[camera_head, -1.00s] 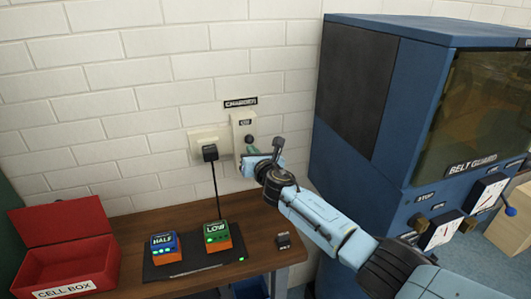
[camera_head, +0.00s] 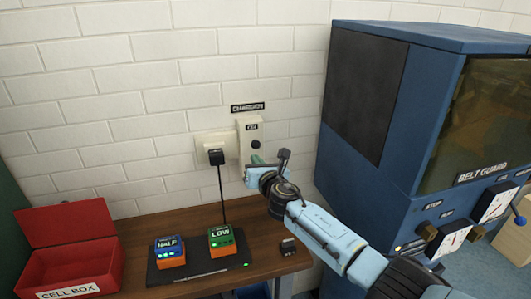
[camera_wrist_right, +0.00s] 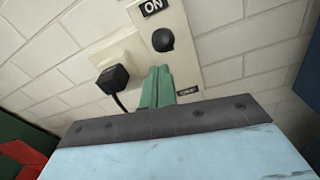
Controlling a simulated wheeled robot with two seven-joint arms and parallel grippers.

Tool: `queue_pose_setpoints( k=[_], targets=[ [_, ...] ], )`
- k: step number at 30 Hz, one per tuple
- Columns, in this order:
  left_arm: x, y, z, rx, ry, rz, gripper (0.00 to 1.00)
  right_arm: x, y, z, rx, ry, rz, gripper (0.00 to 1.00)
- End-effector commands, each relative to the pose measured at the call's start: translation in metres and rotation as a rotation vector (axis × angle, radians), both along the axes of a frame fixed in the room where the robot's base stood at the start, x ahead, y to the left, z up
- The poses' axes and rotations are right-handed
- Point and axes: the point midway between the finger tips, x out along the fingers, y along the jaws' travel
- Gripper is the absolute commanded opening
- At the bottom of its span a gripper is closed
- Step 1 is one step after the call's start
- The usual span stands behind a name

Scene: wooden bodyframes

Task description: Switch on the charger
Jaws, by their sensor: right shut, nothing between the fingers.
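The charger switch box (camera_head: 248,130) is a cream plate on the brick wall, under a small black sign (camera_head: 248,107). Its round black knob (camera_wrist_right: 162,40) sits just below the ON label (camera_wrist_right: 152,7) in the wrist view; an OFF label (camera_wrist_right: 188,92) shows lower down. My right gripper (camera_wrist_right: 157,86) is shut and empty, its green fingertips at the plate just below the knob; I cannot tell whether they touch it. In the head view the right gripper (camera_head: 254,158) covers the plate's lower part. The charger pad (camera_head: 205,275) holds a LOW cell (camera_head: 221,238) and a HALF cell (camera_head: 169,250). My left gripper is out of view.
A black plug (camera_head: 216,157) with a hanging cord sits in the socket left of the switch box. A red cell box (camera_head: 72,284) stands open at the table's left. A small dark block (camera_head: 288,246) lies at the right edge. A blue machine (camera_head: 385,120) stands to the right.

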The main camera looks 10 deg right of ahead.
Motion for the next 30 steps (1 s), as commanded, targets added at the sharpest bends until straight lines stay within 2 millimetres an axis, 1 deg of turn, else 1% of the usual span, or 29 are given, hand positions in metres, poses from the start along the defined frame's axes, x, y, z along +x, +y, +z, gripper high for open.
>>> queue_pose_setpoints(
  k=[1,2,3,9,12,16,21,30],
  targets=[
    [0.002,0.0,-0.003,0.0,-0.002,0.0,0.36,-0.007,-0.001,-0.018,-0.005,0.016,-0.002,0.0],
    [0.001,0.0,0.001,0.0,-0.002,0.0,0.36,-0.009,-0.002,-0.014,-0.006,0.015,-0.003,0.0],
    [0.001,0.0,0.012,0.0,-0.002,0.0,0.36,-0.011,-0.004,0.0,-0.006,0.012,-0.003,0.0],
    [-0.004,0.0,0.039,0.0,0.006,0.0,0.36,-0.027,-0.008,0.036,-0.007,0.017,-0.002,0.0],
    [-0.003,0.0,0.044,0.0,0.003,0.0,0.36,-0.034,-0.01,0.05,-0.007,0.017,-0.002,0.0],
    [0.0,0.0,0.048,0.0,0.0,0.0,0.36,-0.04,-0.012,0.062,-0.006,0.019,-0.003,0.0],
    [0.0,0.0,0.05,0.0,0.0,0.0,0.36,-0.045,-0.014,0.07,-0.007,0.022,-0.004,0.0],
    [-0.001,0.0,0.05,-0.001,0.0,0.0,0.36,-0.045,-0.013,0.071,-0.006,0.023,-0.004,0.0]
  ],
)
